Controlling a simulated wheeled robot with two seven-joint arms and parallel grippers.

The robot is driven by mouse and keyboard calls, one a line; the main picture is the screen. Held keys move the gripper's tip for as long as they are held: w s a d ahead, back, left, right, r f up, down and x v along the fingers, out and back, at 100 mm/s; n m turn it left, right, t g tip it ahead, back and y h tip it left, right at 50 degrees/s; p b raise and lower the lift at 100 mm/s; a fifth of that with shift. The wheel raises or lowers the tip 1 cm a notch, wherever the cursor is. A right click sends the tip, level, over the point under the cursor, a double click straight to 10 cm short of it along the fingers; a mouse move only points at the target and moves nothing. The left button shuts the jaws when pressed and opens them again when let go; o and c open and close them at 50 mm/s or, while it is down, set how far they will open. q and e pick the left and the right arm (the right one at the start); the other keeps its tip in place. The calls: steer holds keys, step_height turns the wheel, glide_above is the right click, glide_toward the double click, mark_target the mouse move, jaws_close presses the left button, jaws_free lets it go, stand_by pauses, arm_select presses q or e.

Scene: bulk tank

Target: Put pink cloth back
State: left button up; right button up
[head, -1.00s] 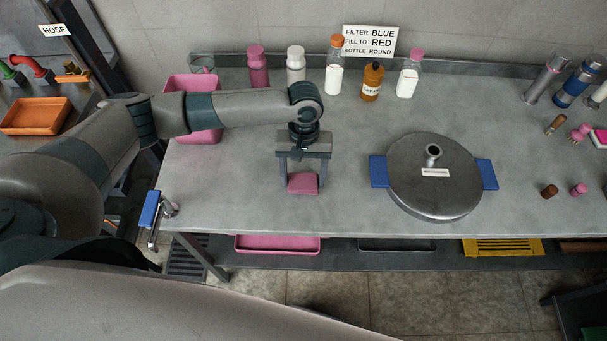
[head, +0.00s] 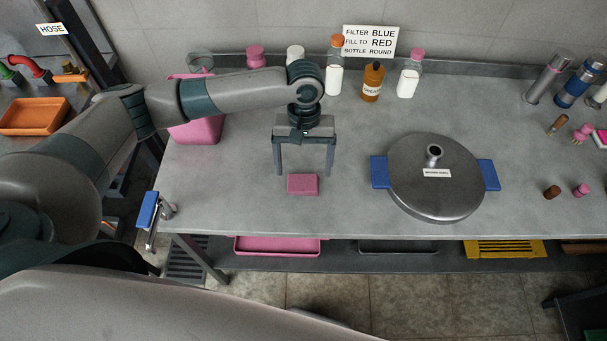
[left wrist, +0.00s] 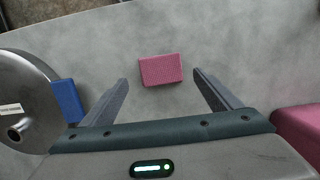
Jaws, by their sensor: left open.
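The pink cloth (head: 302,184) is a small folded block lying flat on the grey worktop, left of the round metal lid. It also shows in the left wrist view (left wrist: 161,70), ahead of and between the fingertips. My left gripper (head: 305,172) is open and empty above and just behind the cloth, its two fingers apart and clear of it. A pink bin (head: 197,131) stands at the worktop's left back, partly hidden by my left arm. My right gripper is not in view.
The metal lid (head: 434,180) with blue handles sits to the right. Several bottles, including a brown one (head: 372,82), line the back. A blue-handled tap or lever (head: 149,209) is at the left front edge. A pink tray (head: 277,246) is on the shelf below. Worktop around the cloth is clear.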

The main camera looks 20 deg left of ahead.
mark_target(304, 175)
arm_select(q)
step_height(304, 175, up, 7)
steer(key=w+b, duration=0.1)
steer(key=shift+a+r, duration=0.15)
stand_by(2.0)
